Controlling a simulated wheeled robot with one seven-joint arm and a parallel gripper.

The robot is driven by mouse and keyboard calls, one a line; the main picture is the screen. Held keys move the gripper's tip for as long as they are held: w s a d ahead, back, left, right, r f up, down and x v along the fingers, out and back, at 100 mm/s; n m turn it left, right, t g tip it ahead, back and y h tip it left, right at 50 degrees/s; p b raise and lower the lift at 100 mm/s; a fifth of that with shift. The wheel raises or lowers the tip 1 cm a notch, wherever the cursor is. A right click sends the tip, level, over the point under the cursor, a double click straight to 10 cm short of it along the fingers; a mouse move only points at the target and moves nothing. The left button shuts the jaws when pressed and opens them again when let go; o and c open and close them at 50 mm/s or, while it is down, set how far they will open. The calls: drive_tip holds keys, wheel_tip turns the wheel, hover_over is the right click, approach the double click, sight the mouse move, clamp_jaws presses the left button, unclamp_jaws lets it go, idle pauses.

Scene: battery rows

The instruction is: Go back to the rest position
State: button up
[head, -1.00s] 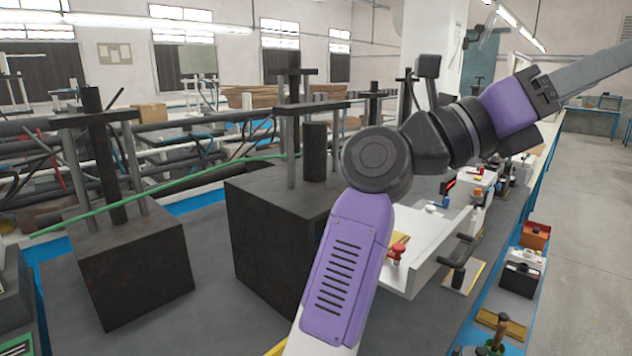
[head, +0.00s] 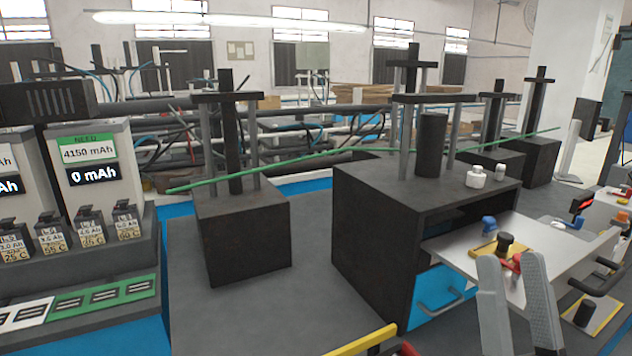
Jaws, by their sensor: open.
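My gripper (head: 510,259) shows at the lower right of the head view as two grey fingers pointing up. The fingers stand apart with nothing held between them. They appear in front of the white drawer board (head: 570,262), which sticks out of a black press block (head: 372,240). I cannot tell how far the fingers are from the board. The rest of the arm is outside the view.
Several small batteries (head: 90,227) stand at the left below a display reading 4150 mAh and 0 mAh (head: 92,177). Another black block (head: 245,240) stands mid-bench. The grey bench top (head: 210,315) is bare in front of it. White jars (head: 476,178) sit on the press block.

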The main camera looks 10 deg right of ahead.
drive_tip(key=s+a+f+n+g+y+b, duration=0.15)
drive_tip(key=s+f+g, duration=0.25)
drive_tip(key=f, duration=0.7)
drive_tip(key=s+a+f+n+g+y, duration=0.25)
drive_tip(key=s+f, duration=0.25)
drive_tip(key=f, duration=0.5)
drive_tip(key=s+f+g+h+b, duration=0.2)
drive_tip(key=s+f+g, duration=0.5)
drive_tip(key=s+f, duration=0.6)
drive_tip(key=s, duration=0.3)
drive_tip(key=shift+s+f+m, duration=0.2)
drive_tip(key=shift+f+m, duration=0.1)
drive_tip(key=shift+m, duration=0.1)
